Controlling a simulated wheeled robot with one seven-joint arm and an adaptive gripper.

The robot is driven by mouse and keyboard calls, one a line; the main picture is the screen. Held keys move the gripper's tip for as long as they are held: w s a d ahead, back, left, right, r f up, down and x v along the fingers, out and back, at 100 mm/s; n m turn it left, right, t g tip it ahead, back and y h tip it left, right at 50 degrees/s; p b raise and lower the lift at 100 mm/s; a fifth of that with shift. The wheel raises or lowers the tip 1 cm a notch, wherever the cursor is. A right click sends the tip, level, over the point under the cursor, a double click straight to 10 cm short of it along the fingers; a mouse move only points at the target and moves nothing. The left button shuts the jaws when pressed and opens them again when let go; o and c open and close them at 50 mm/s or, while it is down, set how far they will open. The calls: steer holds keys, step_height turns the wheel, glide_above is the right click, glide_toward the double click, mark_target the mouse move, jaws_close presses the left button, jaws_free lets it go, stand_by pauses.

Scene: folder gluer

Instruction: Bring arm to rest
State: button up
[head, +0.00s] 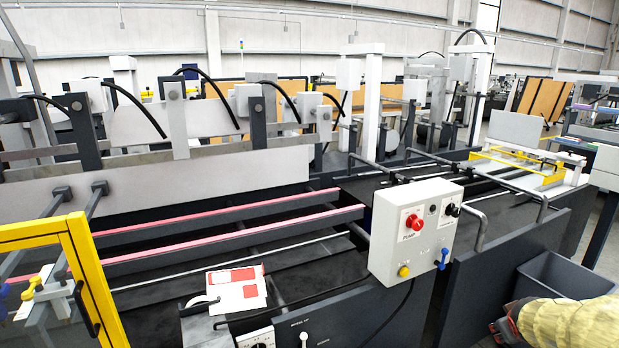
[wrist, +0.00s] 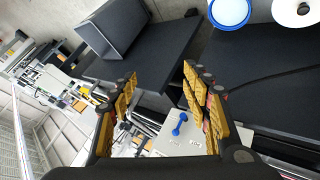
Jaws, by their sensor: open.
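My gripper (wrist: 163,88) is open in the wrist view, with yellow-brown pads and a clear gap between its fingers. Nothing is held. Beyond the gap, apart from the fingers, is the grey control box (wrist: 190,142) with a blue lever (wrist: 180,124). In the head view a yellow sleeve-like arm part (head: 575,322) with a dark and red end enters at the lower right, right of the control box (head: 414,232); I cannot make out fingers there. The box carries a red button (head: 414,222), a black knob, a yellow button and the blue lever (head: 443,259).
A dark grey bin (head: 556,276) stands close to the arm at the right; it also shows in the wrist view (wrist: 118,30). A yellow guard frame (head: 85,262) stands at the left. A red-and-white carton blank (head: 238,290) lies on the machine. Rails (head: 240,235) cross behind it.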

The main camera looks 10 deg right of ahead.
steer(key=s+a+r+m+g+y, duration=0.1)
steer(key=s+a+m+g+y, duration=0.1)
steer(key=s+a, duration=0.85)
steer(key=s+a+r+m+g+y, duration=0.15)
steer(key=s+a, duration=0.55)
steer(key=a, duration=0.7)
steer(key=s+a+r+n+t+y, duration=0.1)
steer(key=s+a+r, duration=0.1)
steer(key=a, duration=0.4)
steer(key=s+a+r+n+t+y, duration=0.1)
steer(key=s+a+r+n, duration=0.1)
steer(key=a, duration=0.4)
steer(key=shift+s+a+r, duration=0.25)
steer(key=shift+a+r, duration=0.1)
steer(key=shift+r, duration=0.25)
steer(key=shift+t+y, duration=0.25)
